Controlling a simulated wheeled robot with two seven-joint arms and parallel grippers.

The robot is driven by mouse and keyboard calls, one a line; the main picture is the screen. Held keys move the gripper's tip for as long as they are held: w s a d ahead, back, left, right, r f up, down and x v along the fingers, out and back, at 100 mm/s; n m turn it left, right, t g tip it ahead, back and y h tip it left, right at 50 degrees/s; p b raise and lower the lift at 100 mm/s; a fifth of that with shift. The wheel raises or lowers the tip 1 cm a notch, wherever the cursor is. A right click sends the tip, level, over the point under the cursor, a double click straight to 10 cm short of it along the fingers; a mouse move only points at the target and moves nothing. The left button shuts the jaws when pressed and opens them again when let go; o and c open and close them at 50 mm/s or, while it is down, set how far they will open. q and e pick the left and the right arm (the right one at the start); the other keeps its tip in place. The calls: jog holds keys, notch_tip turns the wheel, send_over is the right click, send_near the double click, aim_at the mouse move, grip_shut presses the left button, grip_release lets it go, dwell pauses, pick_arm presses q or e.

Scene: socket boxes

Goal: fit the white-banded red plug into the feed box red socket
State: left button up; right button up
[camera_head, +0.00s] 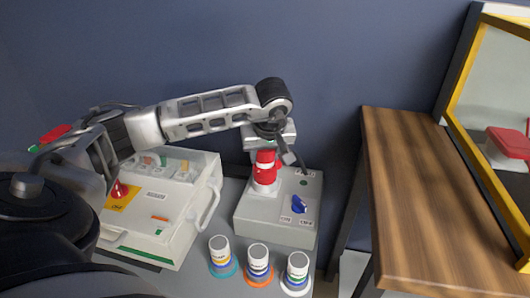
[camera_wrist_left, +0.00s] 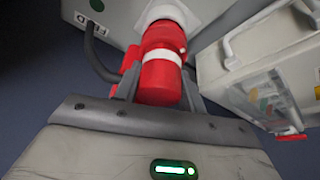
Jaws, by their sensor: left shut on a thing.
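The white-banded red plug (camera_head: 264,161) is upright at the left part of the grey feed box (camera_head: 262,215), at its white socket collar (camera_head: 264,188). In the left wrist view the plug (camera_wrist_left: 160,76) shows its white band, and its far end meets the white collar (camera_wrist_left: 168,14). How deep it sits I cannot tell. My left gripper (camera_head: 268,146) is above the feed box, shut on the plug; its fingers (camera_wrist_left: 160,92) flank the red body in the wrist view. My right gripper is not in view.
A blue switch (camera_head: 298,204) is on the feed box. Several banded plugs, including one with an orange base (camera_head: 258,265), stand in front. A light case (camera_head: 150,215) with a red button lies left. A wooden bench (camera_head: 430,200) is at right.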

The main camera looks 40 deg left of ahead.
pick_arm(q)
jog(key=shift+f+b, duration=0.55)
jog(key=shift+f, duration=0.2)
jog(key=o, duration=1.1)
